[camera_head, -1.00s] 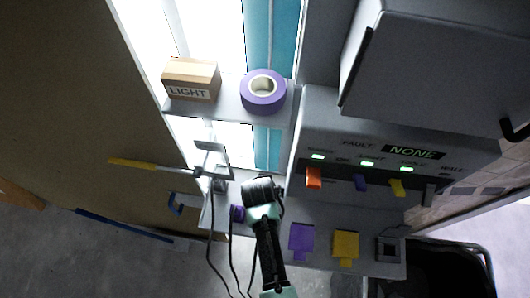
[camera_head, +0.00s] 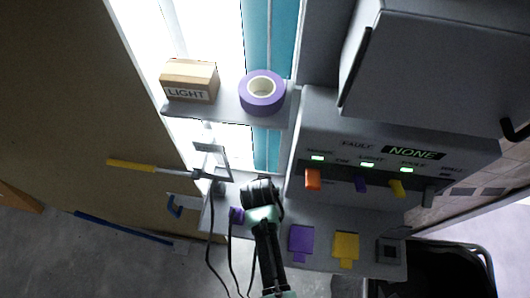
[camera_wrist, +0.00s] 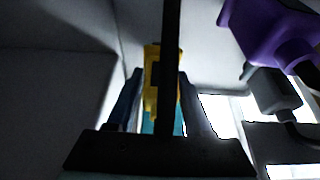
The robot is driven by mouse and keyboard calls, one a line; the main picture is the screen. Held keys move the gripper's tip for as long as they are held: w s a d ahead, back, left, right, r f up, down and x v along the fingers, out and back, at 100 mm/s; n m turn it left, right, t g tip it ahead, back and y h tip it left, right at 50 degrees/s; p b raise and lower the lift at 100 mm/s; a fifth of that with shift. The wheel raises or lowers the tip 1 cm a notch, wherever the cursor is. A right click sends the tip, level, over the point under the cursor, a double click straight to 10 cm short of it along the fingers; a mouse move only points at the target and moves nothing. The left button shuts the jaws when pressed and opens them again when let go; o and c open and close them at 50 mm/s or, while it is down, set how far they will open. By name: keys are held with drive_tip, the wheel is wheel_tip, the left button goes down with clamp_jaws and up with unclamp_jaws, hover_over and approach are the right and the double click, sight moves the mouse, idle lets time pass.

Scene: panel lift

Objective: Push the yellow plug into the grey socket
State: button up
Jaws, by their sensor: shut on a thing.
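The yellow plug (camera_wrist: 152,62) is between my gripper's (camera_wrist: 159,80) fingers in the wrist view. A dark upright bar covers part of it. In the head view my gripper (camera_head: 262,193) is over the lower grey ledge, left of the panel, and hides the plug there. A grey square fitting with a dark opening (camera_head: 389,251), which looks like the grey socket, is at the ledge's right end, well to the right of my gripper. No contact between plug and socket shows.
A purple plug (camera_wrist: 262,30) and a grey connector (camera_wrist: 272,92) are near my gripper. Purple (camera_head: 301,240) and yellow (camera_head: 345,246) plates lie on the ledge. A tape roll (camera_head: 262,92) and LIGHT box (camera_head: 190,80) sit on the shelf. Dark cables (camera_head: 232,250) hang at left.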

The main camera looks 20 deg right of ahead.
wheel_tip(320, 180, up, 6)
drive_tip(key=shift+r+b, duration=0.15)
drive_tip(key=shift+b, duration=0.6)
drive_tip(key=s+a+b, duration=0.5)
drive_tip(key=s+a, duration=0.6)
drive_tip(key=s, duration=0.5)
drive_tip(key=shift+s+r, duration=0.15)
drive_tip(key=shift+s, duration=0.05)
